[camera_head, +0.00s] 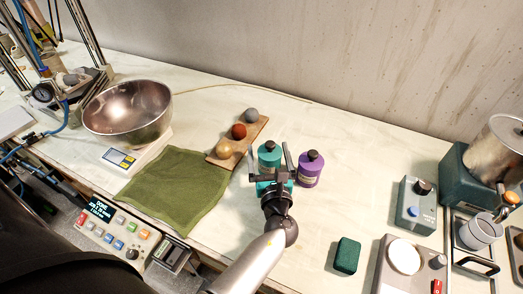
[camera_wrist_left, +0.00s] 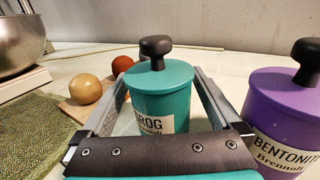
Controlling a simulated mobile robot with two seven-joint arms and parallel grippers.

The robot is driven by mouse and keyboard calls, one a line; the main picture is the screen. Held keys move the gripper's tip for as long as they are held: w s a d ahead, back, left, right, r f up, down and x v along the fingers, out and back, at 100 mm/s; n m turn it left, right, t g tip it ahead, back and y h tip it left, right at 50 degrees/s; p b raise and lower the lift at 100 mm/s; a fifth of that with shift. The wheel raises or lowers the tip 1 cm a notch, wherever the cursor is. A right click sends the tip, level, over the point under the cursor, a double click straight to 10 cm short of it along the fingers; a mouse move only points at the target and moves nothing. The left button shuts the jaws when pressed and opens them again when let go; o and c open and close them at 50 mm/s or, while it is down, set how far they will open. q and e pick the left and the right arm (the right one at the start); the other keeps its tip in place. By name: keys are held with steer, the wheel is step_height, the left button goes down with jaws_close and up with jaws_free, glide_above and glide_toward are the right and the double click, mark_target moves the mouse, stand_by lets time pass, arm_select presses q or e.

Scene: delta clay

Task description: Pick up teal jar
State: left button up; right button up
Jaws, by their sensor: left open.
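The teal jar (camera_head: 269,156) stands upright on the table, with a dark knob on its lid. In the left wrist view the teal jar (camera_wrist_left: 163,98) is close, its label reading "GROG". My left gripper (camera_head: 271,150) is open, with one finger along each side of the jar. In the left wrist view gaps show between the fingers and the jar, and the gripper's dark crossbar hides the jar's base. My right gripper is not in view.
A purple jar (camera_head: 309,169) stands close on the right, labelled "BENTONIT" in part. A board (camera_head: 219,158) with several balls lies to the left, beyond a green cloth (camera_head: 175,188). A metal bowl (camera_head: 128,112) sits on a scale. A green block (camera_head: 347,255) stands at front right.

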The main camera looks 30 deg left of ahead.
arm_select(q)
steer(key=shift+w+a, duration=0.15)
steer(key=shift+w, duration=0.1)
steer(key=shift+s, duration=0.1)
steer(key=shift+c, duration=1.2)
steer(key=c, duration=0.7)
steer(key=shift+r, duration=0.1)
jaws_close()
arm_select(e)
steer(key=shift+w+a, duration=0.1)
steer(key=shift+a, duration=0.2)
arm_select(q)
steer(key=shift+r, duration=0.15)
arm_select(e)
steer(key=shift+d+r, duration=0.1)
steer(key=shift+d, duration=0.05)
